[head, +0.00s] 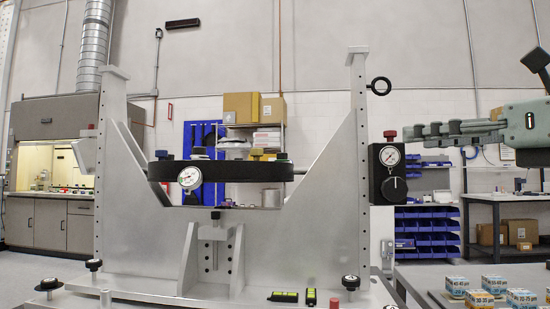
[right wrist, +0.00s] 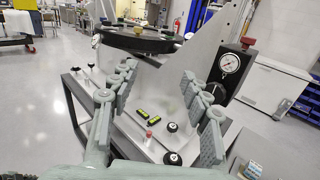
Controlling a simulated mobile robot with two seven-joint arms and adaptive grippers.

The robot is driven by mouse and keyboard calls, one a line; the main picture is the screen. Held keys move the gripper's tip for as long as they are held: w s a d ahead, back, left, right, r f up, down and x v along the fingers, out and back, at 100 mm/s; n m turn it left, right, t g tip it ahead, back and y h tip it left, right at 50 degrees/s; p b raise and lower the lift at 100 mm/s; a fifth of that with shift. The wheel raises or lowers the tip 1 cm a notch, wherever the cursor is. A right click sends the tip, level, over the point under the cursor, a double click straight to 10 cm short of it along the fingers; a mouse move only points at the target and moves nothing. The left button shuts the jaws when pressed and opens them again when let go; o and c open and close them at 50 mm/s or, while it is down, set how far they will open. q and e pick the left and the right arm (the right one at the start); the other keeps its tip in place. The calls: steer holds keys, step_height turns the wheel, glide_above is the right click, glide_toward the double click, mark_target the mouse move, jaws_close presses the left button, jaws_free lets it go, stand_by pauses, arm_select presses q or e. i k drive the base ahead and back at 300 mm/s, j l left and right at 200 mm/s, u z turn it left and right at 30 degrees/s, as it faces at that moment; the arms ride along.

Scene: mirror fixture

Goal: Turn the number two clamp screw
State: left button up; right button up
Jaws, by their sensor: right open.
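Black clamp knobs with pale caps stand on the fixture's base plate. In the head view one is at right (head: 351,283), one at left (head: 94,265) and one at front left (head: 48,285). In the right wrist view two black knobs, one farther (right wrist: 170,127) and one nearer (right wrist: 172,158), lie ahead between the spread fingers. Their numbers are too small to read, so I cannot tell which is number two. My right gripper (head: 412,134) is open and empty, pointing left, above and right of the knobs, touching none. It also shows in the right wrist view (right wrist: 157,80).
The metal mirror fixture (head: 150,235) has tall uprights and a black ring (head: 240,171). A gauge box (head: 388,174) sticks out from the right upright below my gripper. A red knob (right wrist: 150,133) and yellow-black blocks (right wrist: 148,113) are on the plate. Small boxes (head: 495,285) stand at right.

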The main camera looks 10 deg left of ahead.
mark_target(280, 156)
steer(key=i+j, duration=0.9)
steer(key=j, duration=0.2)
